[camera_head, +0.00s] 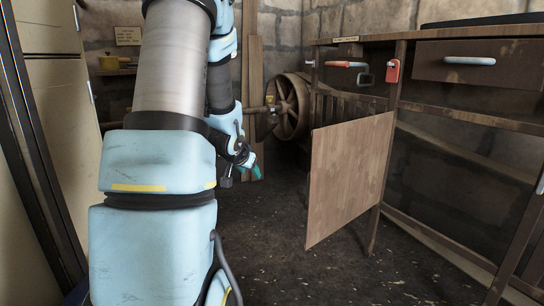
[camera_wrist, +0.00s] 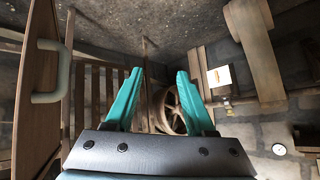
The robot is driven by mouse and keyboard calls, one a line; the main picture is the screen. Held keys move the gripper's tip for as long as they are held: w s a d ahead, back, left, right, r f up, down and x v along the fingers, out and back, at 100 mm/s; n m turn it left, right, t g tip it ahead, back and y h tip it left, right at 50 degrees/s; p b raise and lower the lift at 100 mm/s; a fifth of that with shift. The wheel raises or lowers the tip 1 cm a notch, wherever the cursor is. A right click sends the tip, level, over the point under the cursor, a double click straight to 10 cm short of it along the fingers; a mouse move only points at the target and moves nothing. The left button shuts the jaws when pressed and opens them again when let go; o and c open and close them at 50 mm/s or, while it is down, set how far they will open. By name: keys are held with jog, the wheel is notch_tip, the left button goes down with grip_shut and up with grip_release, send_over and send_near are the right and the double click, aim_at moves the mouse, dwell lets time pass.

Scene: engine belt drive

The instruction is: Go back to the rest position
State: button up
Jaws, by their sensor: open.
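My gripper (camera_wrist: 157,95) shows in the wrist view with its two teal fingers apart and nothing between them. In the head view my gripper (camera_head: 246,172) is a small teal tip beside my blue arm, mostly hidden by it. A spoked wheel (camera_wrist: 167,110) of the belt drive lies beyond the fingers in the wrist view. The same wheel (camera_head: 291,107) stands by the back wall in the head view, right of my arm. My gripper is apart from the wheel.
A beige locker (camera_head: 60,110) stands close on the left. The floor (camera_head: 300,275) between is clear.

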jog(key=s+f+n+g+y, duration=0.15)
jog(key=s+n+g, duration=0.45)
jog(key=s, duration=2)
notch_tip(320, 180, up, 34)
jog(key=w+m+g+p, duration=0.1)
jog(key=m+p, duration=0.1)
jog(key=p, duration=3.1)
jog(key=shift+d+g+p, duration=0.15)
jog(key=shift+g+p, duration=0.15)
jog(key=shift+f, duration=0.15)
